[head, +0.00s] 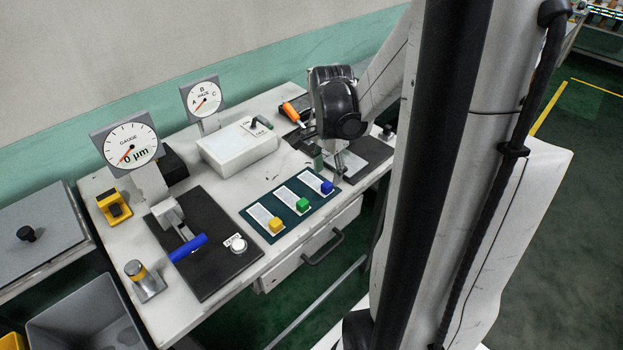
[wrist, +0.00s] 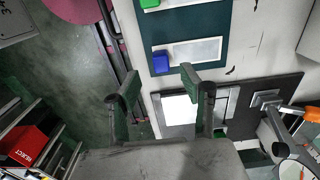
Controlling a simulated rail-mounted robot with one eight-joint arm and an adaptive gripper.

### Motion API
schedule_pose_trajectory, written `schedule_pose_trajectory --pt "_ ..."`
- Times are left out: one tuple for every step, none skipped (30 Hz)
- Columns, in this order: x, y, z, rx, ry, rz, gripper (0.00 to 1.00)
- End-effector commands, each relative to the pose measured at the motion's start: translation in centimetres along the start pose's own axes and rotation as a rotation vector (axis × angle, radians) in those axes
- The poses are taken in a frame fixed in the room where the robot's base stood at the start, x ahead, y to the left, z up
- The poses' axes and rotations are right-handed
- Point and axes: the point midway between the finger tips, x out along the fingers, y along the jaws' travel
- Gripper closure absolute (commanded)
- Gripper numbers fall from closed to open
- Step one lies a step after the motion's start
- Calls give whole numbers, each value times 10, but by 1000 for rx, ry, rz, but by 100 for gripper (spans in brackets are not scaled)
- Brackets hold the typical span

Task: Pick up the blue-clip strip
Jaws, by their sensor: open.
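The blue-clip strip (head: 314,178) is a pale strip with a blue clip (head: 327,187) at its front end. It lies at the right end of the dark green mat (head: 262,202). In the wrist view the strip (wrist: 196,49) lies flat, with the blue clip (wrist: 161,62) at its left end. My gripper (head: 329,165) is over the mat's right end. In the wrist view my gripper (wrist: 161,84) is open and empty. Its fingers are apart, and the clip shows just beyond the gap between them. The height above the strip is hard to tell.
Strips with a green clip (head: 303,205) and a yellow clip (head: 276,225) share the mat. A white box (head: 237,147) stands behind it. A black plate (wrist: 270,100) lies beside the mat. A red reject bin (wrist: 27,144) is low at left in the wrist view.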

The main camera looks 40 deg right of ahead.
Motion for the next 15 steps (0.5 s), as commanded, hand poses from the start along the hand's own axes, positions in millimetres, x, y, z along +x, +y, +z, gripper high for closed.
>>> schedule_pose_trajectory --pt "2 0 0 0 0 0 59" --pt "3 0 0 0 0 0 59" --pt "5 0 0 0 0 0 59" --pt "7 0 0 0 0 0 59" --pt "9 0 0 0 0 0 59" --pt "13 -1 0 -1 0 0 59" --pt "17 -1 0 -1 0 0 59" --pt "21 -1 0 -1 0 0 59" --pt "26 -2 -1 -1 0 0 59" --pt "30 -2 -1 -1 0 0 59" --pt "34 -2 -1 -1 0 0 59" --pt "39 -2 -1 -1 0 0 59" --pt "42 -2 -1 -1 0 0 59" --pt "45 -2 -1 -1 0 0 59" --pt "48 -2 -1 -1 0 0 59"
